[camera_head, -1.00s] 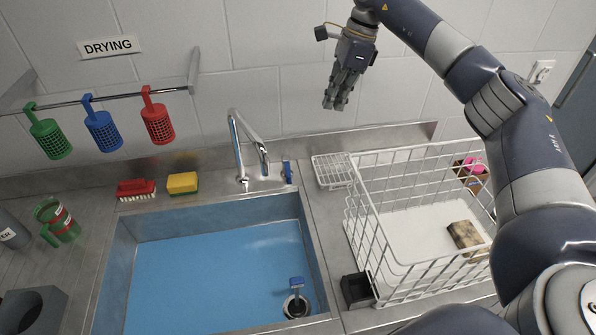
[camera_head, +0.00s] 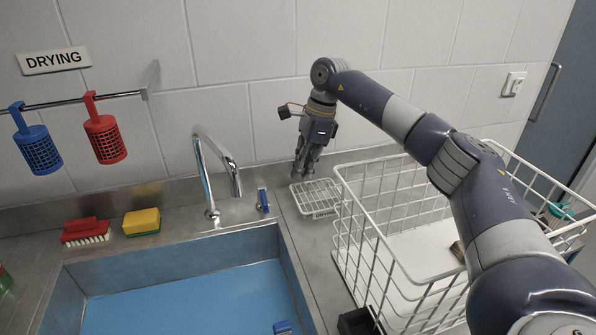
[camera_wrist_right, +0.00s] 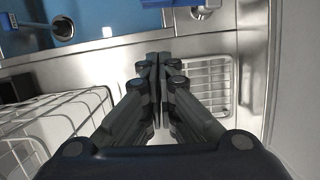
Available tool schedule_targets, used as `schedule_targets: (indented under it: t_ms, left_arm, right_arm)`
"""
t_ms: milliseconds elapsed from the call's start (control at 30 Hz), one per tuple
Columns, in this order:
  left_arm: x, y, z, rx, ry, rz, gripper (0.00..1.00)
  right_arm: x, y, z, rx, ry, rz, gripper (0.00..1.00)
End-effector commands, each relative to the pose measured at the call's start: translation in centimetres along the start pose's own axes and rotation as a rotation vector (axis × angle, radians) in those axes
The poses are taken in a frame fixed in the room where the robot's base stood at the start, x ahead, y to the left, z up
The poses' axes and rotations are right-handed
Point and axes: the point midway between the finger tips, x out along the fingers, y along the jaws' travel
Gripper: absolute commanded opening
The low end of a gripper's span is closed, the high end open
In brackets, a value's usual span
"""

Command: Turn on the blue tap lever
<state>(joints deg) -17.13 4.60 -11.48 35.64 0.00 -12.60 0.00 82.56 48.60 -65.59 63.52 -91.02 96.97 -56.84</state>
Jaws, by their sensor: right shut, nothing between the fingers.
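The blue tap lever (camera_head: 263,200) stands upright on the steel counter, just right of the curved chrome tap (camera_head: 218,170) behind the sink. In the right wrist view the shut fingers (camera_wrist_right: 156,58) point toward the sink edge. A bit of blue at the top edge there, right of centre, appears to be the lever (camera_wrist_right: 208,2). My left gripper is not in view.
The blue-bottomed sink (camera_head: 190,300) lies in front of the tap. A small wire rack (camera_head: 318,194) and a large white wire basket (camera_head: 400,200) stand to the right. A red brush (camera_head: 86,232) and yellow sponge (camera_head: 142,222) lie left of the tap. Mesh cups hang on a rail.

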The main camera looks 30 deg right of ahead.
Motion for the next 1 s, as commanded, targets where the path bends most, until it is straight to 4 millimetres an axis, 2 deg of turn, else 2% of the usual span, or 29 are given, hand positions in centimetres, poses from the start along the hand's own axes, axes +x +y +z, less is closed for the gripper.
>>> schedule_targets:
  t_ms: [333,400,600,1000]
  left_arm:
    - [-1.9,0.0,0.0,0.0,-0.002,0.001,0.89]
    - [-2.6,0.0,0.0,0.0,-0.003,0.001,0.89]
    - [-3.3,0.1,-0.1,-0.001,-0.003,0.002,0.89]
    - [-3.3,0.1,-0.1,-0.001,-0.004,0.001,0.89]
  right_arm:
    - [7.4,0.1,0.0,0.0,0.002,0.005,0.0]
    - [7.1,0.0,1.7,-0.005,-0.002,0.001,0.0]
    - [7.8,0.0,3.5,-0.001,0.001,0.001,0.0]
    - [8.1,0.0,3.9,0.001,0.001,0.0,0.0]
